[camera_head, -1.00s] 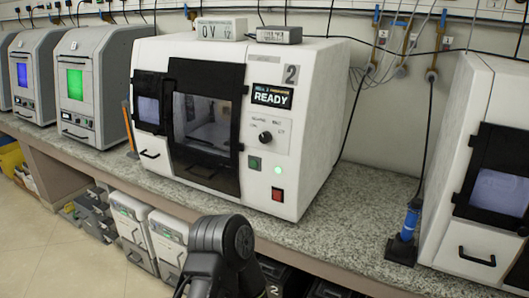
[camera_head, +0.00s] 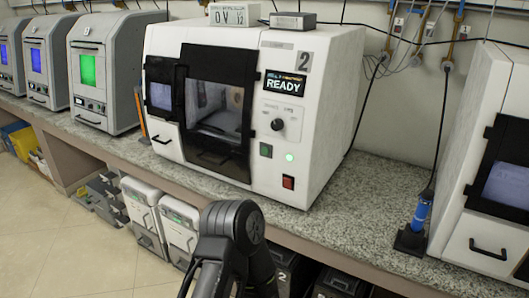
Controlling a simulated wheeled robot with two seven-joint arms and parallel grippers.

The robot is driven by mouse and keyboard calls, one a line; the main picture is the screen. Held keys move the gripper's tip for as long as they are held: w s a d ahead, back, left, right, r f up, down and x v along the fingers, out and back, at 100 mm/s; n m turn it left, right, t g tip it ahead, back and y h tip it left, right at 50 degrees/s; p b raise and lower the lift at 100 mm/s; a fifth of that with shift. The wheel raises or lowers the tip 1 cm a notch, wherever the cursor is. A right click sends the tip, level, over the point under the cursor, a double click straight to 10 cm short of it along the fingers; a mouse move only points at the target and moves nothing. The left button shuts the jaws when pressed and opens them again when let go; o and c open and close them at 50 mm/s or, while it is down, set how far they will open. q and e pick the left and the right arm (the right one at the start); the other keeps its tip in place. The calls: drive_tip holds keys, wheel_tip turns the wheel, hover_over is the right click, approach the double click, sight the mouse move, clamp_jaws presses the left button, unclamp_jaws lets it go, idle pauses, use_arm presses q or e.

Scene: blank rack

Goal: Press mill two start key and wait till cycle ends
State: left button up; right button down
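Mill two (camera_head: 322,95) is a white box machine marked "2" on the counter, in the middle of the head view. Its dark-framed door (camera_head: 214,118) looks shut. Its display (camera_head: 285,82) reads READY. A dark arm link of mine rises at the bottom centre, in front of the counter edge. Neither gripper shows in the head view.
A grey box (camera_head: 233,14) with "0V 12" and a smaller grey box (camera_head: 292,20) lie on the mill. Another white machine (camera_head: 480,130) stands right, beside a blue-handled tool in a black holder (camera_head: 412,236). Grey machines with lit windows (camera_head: 88,70) stand left. Bins (camera_head: 180,225) sit below.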

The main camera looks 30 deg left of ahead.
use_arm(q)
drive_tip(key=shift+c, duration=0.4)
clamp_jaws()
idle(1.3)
